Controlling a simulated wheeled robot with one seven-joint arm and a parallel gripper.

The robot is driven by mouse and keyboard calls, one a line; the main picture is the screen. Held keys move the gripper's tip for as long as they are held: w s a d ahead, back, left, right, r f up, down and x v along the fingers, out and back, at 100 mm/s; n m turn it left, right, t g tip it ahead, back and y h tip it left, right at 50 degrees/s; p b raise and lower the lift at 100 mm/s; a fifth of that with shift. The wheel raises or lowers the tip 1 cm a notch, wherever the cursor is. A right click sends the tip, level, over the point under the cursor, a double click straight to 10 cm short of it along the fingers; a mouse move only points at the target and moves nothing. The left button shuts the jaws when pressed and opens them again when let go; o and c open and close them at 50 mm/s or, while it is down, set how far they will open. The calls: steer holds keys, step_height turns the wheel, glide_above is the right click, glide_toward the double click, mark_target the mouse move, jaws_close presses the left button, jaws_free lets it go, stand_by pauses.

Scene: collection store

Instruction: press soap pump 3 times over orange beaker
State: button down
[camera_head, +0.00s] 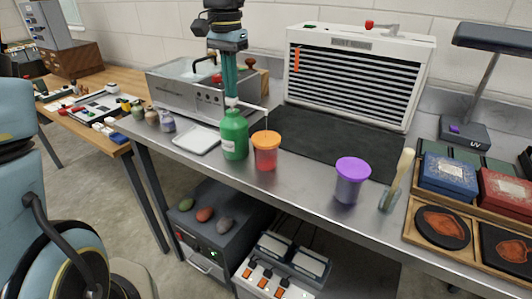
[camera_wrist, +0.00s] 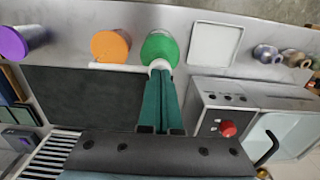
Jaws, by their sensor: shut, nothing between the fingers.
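The green soap bottle (camera_head: 235,138) stands upright on the steel counter, with a white pump head and a thin spout (camera_head: 252,106) pointing right. The orange beaker (camera_head: 266,152) stands just right of the bottle, and the spout's tip is above it. My gripper (camera_head: 231,97) points down with its teal fingers shut and empty, at the top of the pump head. In the wrist view the fingertips (camera_wrist: 161,70) overlap the pump head, and the spout (camera_wrist: 118,67) runs left along the orange beaker's (camera_wrist: 108,46) edge. I cannot tell whether the fingers touch the pump.
A white tray (camera_head: 197,139) lies left of the bottle. A sink unit (camera_head: 190,90) and a slatted white cabinet (camera_head: 357,75) stand behind. A dark mat (camera_head: 330,140) lies bare.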

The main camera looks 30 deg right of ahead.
steer(key=shift+f, duration=0.35)
steer(key=shift+r+p, duration=1.25)
steer(key=shift+r, duration=0.3)
steer(key=shift+f, duration=0.2)
